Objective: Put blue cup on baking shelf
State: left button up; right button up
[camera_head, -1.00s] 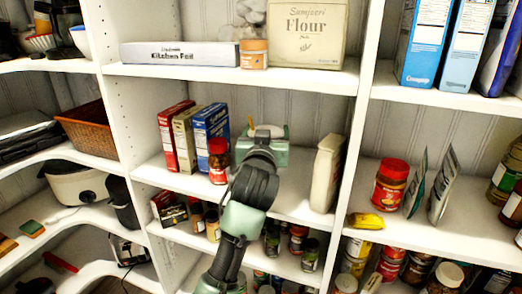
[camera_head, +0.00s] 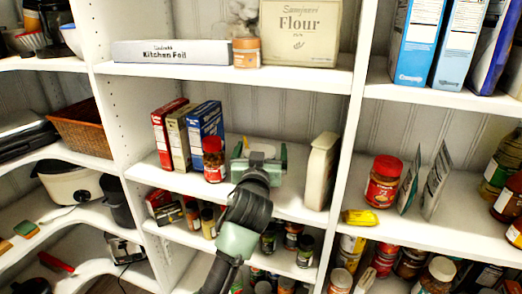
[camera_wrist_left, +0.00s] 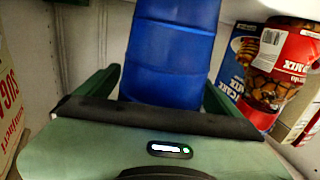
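The blue cup (camera_wrist_left: 170,55) stands out large in the left wrist view, between the two green fingers of my left gripper (camera_wrist_left: 162,90). The fingers look spread, with narrow gaps beside the cup. In the head view my left gripper (camera_head: 260,158) is over the middle shelf (camera_head: 292,190), its fingers apart; I cannot make out the cup there, hidden by the gripper and wrist. No label marks a baking shelf; the middle shelf holds boxes and a jar, and the shelf above holds a flour package (camera_head: 300,32). My right gripper is not in view.
Several boxes (camera_head: 206,132) and a red-brown jar (camera_head: 213,160) stand left of the gripper. A cream package (camera_head: 321,172) stands to its right, near the upright divider (camera_head: 352,120). Small jars (camera_head: 292,235) fill the shelf below. Some bare shelf lies between gripper and cream package.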

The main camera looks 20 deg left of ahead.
pick_arm(q)
jog(key=shift+r, duration=0.15)
jog(key=shift+s+d, duration=0.1)
jog(key=shift+s, duration=0.1)
jog(key=b+v, duration=0.3)
jog(key=v, duration=0.8)
jog(key=shift+s, duration=0.3)
